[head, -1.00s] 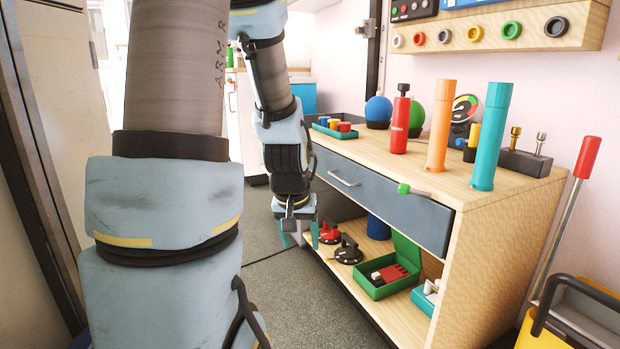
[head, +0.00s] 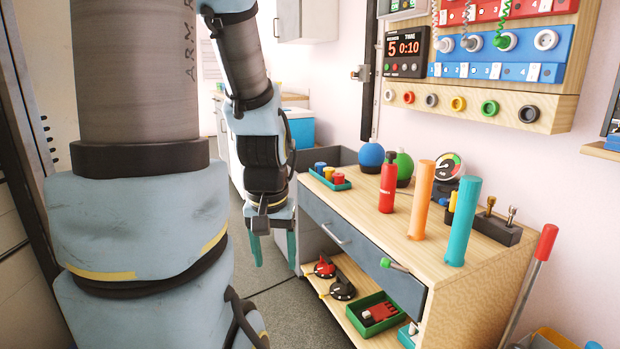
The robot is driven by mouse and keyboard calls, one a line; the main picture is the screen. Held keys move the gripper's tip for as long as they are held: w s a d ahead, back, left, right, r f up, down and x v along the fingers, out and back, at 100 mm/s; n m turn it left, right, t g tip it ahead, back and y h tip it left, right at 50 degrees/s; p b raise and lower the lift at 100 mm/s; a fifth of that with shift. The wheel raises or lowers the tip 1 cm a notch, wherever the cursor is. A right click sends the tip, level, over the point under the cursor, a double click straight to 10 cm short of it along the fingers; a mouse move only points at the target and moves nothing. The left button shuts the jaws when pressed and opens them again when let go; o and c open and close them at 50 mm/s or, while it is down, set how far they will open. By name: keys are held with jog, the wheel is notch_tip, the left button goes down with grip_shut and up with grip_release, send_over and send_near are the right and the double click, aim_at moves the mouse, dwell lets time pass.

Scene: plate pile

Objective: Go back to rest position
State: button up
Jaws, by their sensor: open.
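My gripper (head: 272,248) hangs at the end of my arm, left of the wooden workbench (head: 480,295). Its two teal fingers point down and are spread apart with nothing between them. It is beside the bench's left end, in front of the grey drawer (head: 365,262) and apart from it as far as I can see. My arm covers much of the left side of the head view.
On the bench top stand a red bottle (head: 388,185), an orange cylinder (head: 421,200), a teal cylinder (head: 462,222) and a small tray of coloured pieces (head: 328,179). The lower shelf holds a green box (head: 378,313). Grey floor (head: 285,310) lies open beside the bench.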

notch_tip(320, 180, up, 18)
jog(key=p, duration=1.5)
jog(key=shift+f, duration=0.1)
jog(key=shift+c, duration=0.4)
